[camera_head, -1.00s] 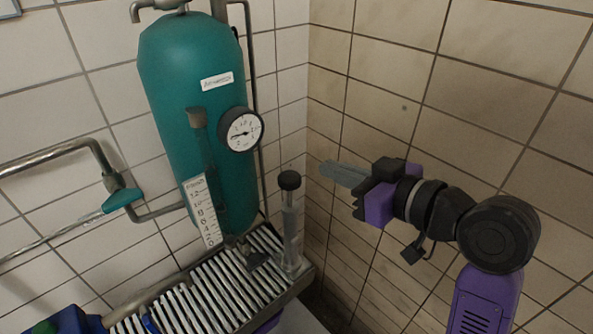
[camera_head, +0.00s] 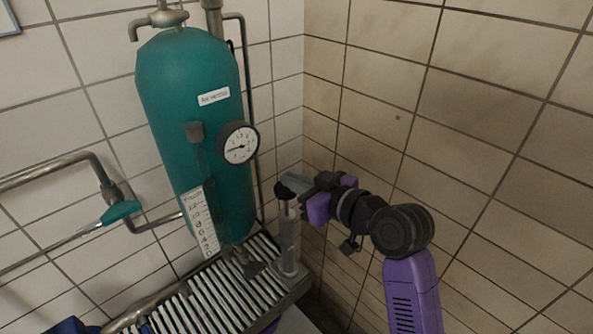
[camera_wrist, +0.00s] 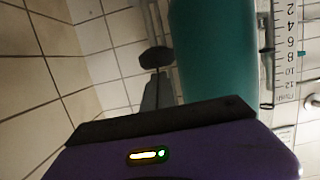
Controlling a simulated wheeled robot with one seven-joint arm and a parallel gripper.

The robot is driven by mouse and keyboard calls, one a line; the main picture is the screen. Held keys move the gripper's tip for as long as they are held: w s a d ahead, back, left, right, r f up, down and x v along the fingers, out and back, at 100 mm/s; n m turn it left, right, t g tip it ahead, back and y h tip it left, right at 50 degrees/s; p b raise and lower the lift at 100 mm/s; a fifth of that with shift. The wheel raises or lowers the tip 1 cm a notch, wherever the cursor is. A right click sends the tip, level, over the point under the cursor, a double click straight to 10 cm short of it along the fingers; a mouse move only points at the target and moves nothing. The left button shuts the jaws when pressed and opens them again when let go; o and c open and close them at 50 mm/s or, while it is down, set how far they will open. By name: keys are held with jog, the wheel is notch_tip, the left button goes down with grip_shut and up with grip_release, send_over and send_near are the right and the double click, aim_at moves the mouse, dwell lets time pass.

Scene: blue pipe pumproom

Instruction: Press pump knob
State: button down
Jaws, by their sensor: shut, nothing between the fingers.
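The pump knob (camera_head: 284,190) is a dark round cap on top of a slim, clear upright pump cylinder (camera_head: 289,242) at the right end of the slatted rack. My gripper (camera_head: 285,182) is shut and empty, its grey fingers pointing left at the height of the knob.
A teal tank (camera_head: 195,110) with a round gauge (camera_head: 238,144) and a number scale (camera_head: 200,222) stands left of the pump. The slatted metal rack (camera_head: 205,300) lies below. Tiled walls (camera_head: 480,130) meet behind the pump.

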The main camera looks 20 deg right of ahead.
jog(key=shift+f, duration=0.2)
notch_tip(320, 180, down, 6)
jog(key=b, duration=0.4)
jog(key=shift+f, duration=0.25)
jog(key=r+p, duration=0.2)
jog(key=r, duration=0.1)
jog(key=r+p, duration=0.1)
jog(key=r, duration=0.1)
jog(key=shift+s+d, duration=0.1)
jog(key=shift+s, duration=0.15)
jog(key=b+v, duration=0.1)
jog(key=v, duration=0.8)
jog(key=shift+s, duration=0.25)
jog(key=shift+r, duration=0.1)
dwell(1.0)
jog(key=r+p, duration=0.1)
jog(key=r, duration=0.1)
jog(key=r+p, duration=0.1)
jog(key=p, duration=0.1)
jog(key=r+p, duration=0.1)
jog(key=r, duration=0.1)
jog(key=shift+s+r+p, duration=0.3)
